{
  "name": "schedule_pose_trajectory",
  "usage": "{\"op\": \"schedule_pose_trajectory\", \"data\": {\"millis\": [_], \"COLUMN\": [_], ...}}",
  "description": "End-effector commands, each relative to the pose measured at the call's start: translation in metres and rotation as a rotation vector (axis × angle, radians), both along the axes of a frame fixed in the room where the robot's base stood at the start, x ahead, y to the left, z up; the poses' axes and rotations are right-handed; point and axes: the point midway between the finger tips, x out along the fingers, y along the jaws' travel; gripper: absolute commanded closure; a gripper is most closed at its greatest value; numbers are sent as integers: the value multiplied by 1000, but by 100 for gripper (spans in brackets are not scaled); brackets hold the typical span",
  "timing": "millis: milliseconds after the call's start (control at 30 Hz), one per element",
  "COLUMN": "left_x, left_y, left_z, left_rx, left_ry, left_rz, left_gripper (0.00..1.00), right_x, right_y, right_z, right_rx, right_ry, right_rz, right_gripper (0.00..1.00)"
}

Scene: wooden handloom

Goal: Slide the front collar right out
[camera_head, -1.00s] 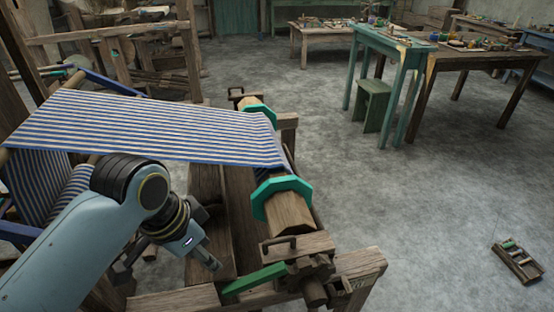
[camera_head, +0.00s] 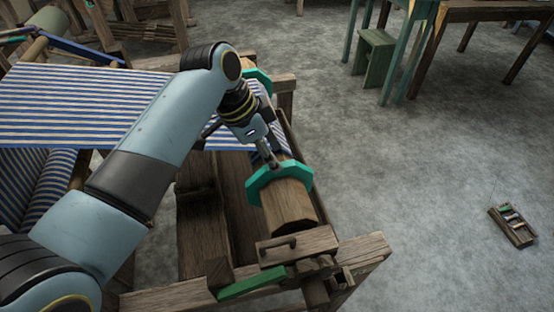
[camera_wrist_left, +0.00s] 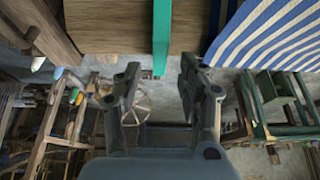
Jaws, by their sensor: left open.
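The nearer teal octagonal collar (camera_head: 278,178), the front one, sits around the wooden cloth beam (camera_head: 290,204) near its near end. In the left wrist view the collar (camera_wrist_left: 162,38) shows edge-on as a narrow teal strip against the wood. My left gripper (camera_head: 271,161) is at the collar's far upper side. In the wrist view the gripper (camera_wrist_left: 160,82) is open, with the collar's lower edge near the gap between its fingers. I cannot tell whether a finger touches it. My right gripper is not in view.
A second teal collar (camera_head: 259,78) is farther along the beam, partly behind my arm. Striped blue-white cloth (camera_head: 75,103) runs to the beam. A wooden block with a handle (camera_head: 297,245) and a green lever (camera_head: 252,282) are nearby.

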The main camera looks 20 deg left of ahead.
Motion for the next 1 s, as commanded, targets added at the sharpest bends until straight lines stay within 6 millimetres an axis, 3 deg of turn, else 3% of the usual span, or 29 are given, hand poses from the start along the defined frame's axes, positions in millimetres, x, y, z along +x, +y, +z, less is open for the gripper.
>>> {"op": "schedule_pose_trajectory", "data": {"millis": [200,567,867,1000], "left_x": [6,7,7,7], "left_y": [-9,-11,-10,-10], "left_z": [-27,-32,-32,-32], "left_rx": [1,1,1,1], "left_ry": [1,0,0,0], "left_rz": [0,0,1,1], "left_gripper": [60,60,99,100], "right_x": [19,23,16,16], "right_y": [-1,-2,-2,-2], "right_z": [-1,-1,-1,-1], "right_rx": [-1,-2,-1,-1], "right_ry": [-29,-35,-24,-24], "right_rz": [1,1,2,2], "right_gripper": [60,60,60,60]}}
